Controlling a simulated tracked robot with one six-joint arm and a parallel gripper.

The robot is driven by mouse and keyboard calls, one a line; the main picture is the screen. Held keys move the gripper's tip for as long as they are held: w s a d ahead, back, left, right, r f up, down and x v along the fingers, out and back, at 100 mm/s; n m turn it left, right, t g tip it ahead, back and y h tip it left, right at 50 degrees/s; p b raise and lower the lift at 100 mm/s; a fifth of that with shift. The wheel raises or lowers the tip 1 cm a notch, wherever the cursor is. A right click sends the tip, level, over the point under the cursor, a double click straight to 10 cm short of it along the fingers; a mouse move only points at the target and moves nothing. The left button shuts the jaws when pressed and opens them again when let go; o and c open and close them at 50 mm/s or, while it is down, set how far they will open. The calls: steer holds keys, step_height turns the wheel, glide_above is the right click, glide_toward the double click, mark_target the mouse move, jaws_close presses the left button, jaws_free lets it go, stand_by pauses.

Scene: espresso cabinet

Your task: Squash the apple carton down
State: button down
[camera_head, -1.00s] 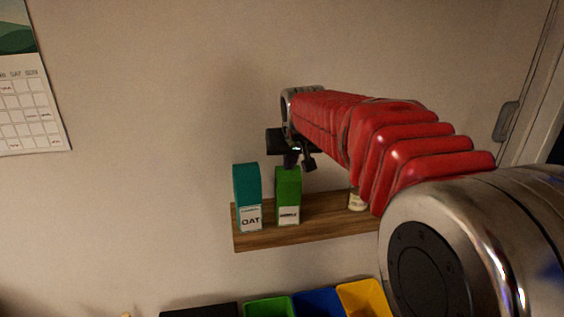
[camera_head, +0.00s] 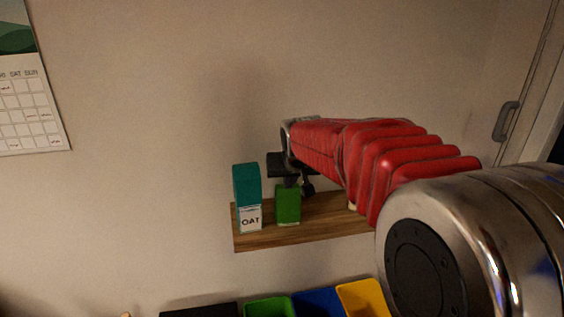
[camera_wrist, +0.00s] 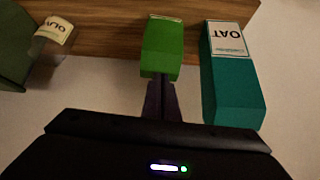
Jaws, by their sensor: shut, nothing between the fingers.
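The green apple carton (camera_head: 288,207) stands on the wooden shelf and is clearly shorter than the teal oat carton (camera_head: 246,190) to its left. No white label shows on its front now. In the wrist view the green carton (camera_wrist: 162,45) is upright. My gripper (camera_head: 291,183) is shut and empty, pointing down at the carton's top. In the wrist view the tips of my gripper (camera_wrist: 161,84) meet the edge of the top; firm contact cannot be told. The oat carton (camera_wrist: 231,75) stands beside it, apart from my fingers.
The wooden shelf (camera_head: 310,232) has bare room in front of the cartons. A dark green container with an olive label (camera_wrist: 55,30) stands on the other side, mostly hidden by my arm in the head view. Coloured bins (camera_head: 318,303) sit below. A calendar (camera_head: 30,100) hangs left.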

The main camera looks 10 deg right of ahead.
steer(key=shift+s+a+r, duration=0.1)
steer(key=shift+s+r, duration=0.1)
steer(key=shift+s, duration=0.45)
steer(key=shift+s+r, duration=0.2)
steer(key=shift+s, duration=0.4)
steer(key=shift+r, duration=0.1)
steer(key=v, duration=1.4)
steer(key=shift+a, duration=0.1)
steer(key=s+f, duration=0.5)
steer(key=s, duration=0.3)
steer(key=s+f+g, duration=0.1)
steer(key=s+f, duration=0.4)
steer(key=s, duration=0.3)
steer(key=s+f+n, duration=0.1)
steer(key=s+f, duration=0.4)
steer(key=s, duration=0.3)
steer(key=shift+d+g+y, duration=0.3)
steer(key=shift+d, duration=0.15)
